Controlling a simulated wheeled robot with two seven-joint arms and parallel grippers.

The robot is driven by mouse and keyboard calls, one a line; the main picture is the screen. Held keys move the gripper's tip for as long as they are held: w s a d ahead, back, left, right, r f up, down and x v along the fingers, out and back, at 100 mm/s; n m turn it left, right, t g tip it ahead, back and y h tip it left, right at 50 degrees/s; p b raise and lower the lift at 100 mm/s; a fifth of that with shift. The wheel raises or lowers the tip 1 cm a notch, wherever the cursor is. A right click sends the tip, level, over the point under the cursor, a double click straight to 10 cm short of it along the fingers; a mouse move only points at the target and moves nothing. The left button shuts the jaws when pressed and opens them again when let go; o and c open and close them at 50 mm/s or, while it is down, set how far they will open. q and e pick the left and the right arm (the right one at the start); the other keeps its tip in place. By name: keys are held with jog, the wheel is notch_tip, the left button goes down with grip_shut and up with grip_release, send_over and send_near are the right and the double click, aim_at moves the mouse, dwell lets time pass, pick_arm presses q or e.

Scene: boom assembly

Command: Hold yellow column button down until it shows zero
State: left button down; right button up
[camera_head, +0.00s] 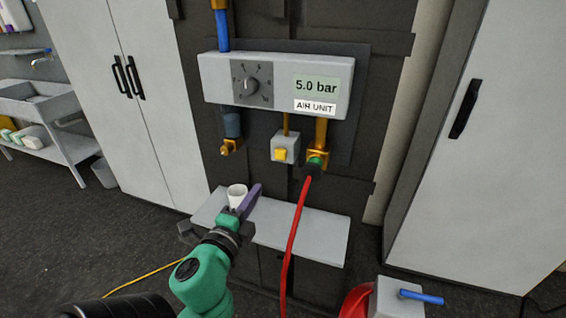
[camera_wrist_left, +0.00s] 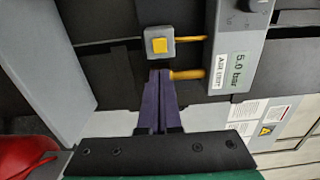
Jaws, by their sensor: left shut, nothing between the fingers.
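The yellow button (camera_head: 280,155) sits on a small grey box under the air unit (camera_head: 222,75), whose display reads 5.0 bar. In the left wrist view the button (camera_wrist_left: 159,46) lies just beyond my fingertips, and the display (camera_wrist_left: 239,68) also reads 5.0 bar. My left gripper (camera_head: 254,190) is shut and empty, its purple fingers together, below and left of the button in the head view. The fingers (camera_wrist_left: 160,75) appear apart from the button, though the exact gap is hard to judge. My right gripper is not in view.
A red hose (camera_head: 294,235) hangs from the green fitting (camera_head: 317,162) right of the button. A grey box with a blue lever (camera_head: 422,297) is at the lower right.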

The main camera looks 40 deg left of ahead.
pick_arm(q)
jog(key=p, duration=0.3)
send_near(280, 156)
jog(key=x, duration=0.6)
jog(key=shift+r, duration=0.1)
jog(key=shift+w+a, duration=0.15)
jog(key=shift+w, duration=0.3)
